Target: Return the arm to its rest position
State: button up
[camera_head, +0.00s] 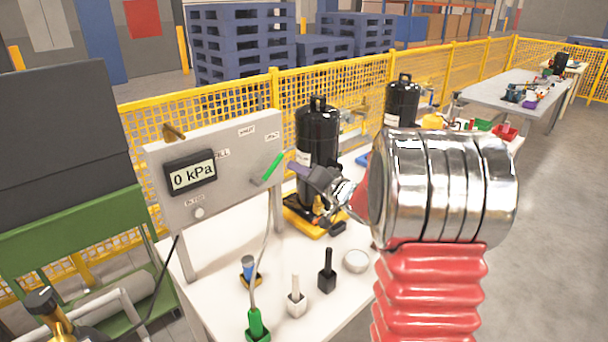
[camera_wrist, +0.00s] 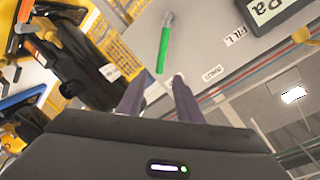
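My gripper (camera_head: 292,169) is in front of the right part of the grey panel (camera_head: 225,165), beside the black compressor (camera_head: 317,135). In the wrist view my gripper (camera_wrist: 157,82) shows two purple-grey fingers spread apart with nothing between them. A green valve handle (camera_head: 273,167) on the panel is just left of the fingertips. In the wrist view the green handle (camera_wrist: 164,50) lies just beyond the fingertips, and a gap seems to separate them. My arm reaches forward from the right, its red bellows and shiny metal joint large in front.
The panel display (camera_head: 192,175) reads 0 kPa. A yellow fence (camera_head: 460,65) runs behind. Open floor (camera_head: 565,200) is at right.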

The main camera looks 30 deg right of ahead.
jog(key=shift+s+d, duration=0.1)
jog(key=shift+s, duration=0.6)
